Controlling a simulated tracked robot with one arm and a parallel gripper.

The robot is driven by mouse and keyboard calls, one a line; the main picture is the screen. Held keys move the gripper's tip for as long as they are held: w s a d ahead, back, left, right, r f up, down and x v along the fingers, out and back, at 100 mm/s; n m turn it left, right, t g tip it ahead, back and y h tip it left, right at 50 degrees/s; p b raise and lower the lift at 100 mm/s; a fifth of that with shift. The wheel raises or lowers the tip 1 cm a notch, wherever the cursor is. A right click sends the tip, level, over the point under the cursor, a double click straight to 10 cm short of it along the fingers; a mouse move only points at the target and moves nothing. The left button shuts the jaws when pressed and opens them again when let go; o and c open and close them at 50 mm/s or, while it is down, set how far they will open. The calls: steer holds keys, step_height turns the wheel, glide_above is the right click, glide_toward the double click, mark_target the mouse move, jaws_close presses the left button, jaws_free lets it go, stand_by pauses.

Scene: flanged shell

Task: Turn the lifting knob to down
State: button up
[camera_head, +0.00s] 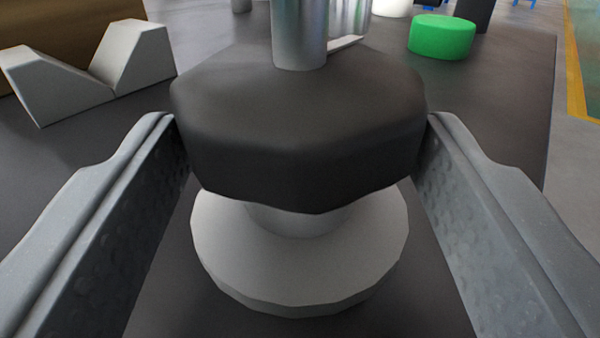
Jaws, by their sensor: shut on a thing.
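The lifting knob (298,130) is a dark, many-sided knob in the middle of the camera view. It sits above a light grey round flange (300,262), with a short grey neck between them. A metal post (299,35) rises from its top. My gripper (300,135) has one finger on each side of the knob, and its fingertips press against the knob's left and right sides. The gripper is shut on the knob. The knob's far side is hidden.
A light grey V-shaped block (70,75) stands at the left, in front of a brown surface (60,28). A green round button-like piece (441,36) is at the back right. The dark surface (490,130) right of the knob is bare. A yellow floor line (575,70) runs beyond its edge.

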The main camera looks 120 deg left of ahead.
steer(key=shift+r, duration=0.2)
steer(key=o, duration=1)
steer(key=shift+w, duration=0.1)
steer(key=shift+c, duration=0.2)
steer(key=shift+f, duration=0.1)
steer(key=shift+s+d+m+t+y, duration=0.15)
steer(key=shift+m+t+y, duration=0.3)
steer(key=shift+t, duration=0.25)
steer(key=shift+s+d+m+t+y, duration=0.15)
steer(key=shift+m+t+y, duration=0.2)
steer(key=shift+m+t, duration=0.3)
steer(key=shift+f, duration=0.1)
steer(key=shift+s+m+t+y+p, duration=0.25)
steer(key=shift+m+t, duration=0.35)
steer(key=shift+t, duration=0.4)
steer(key=shift+s+m+t+y+p, duration=0.1)
steer(key=shift+m+t+y, duration=0.25)
steer(key=shift+m+t, duration=0.45)
steer(key=shift+a+t, duration=0.1)
steer(key=shift+t, duration=0.25)
steer(key=shift+s+m+t, duration=0.15)
steer(key=shift+m+t, duration=0.25)
steer(key=shift+t, duration=0.4)
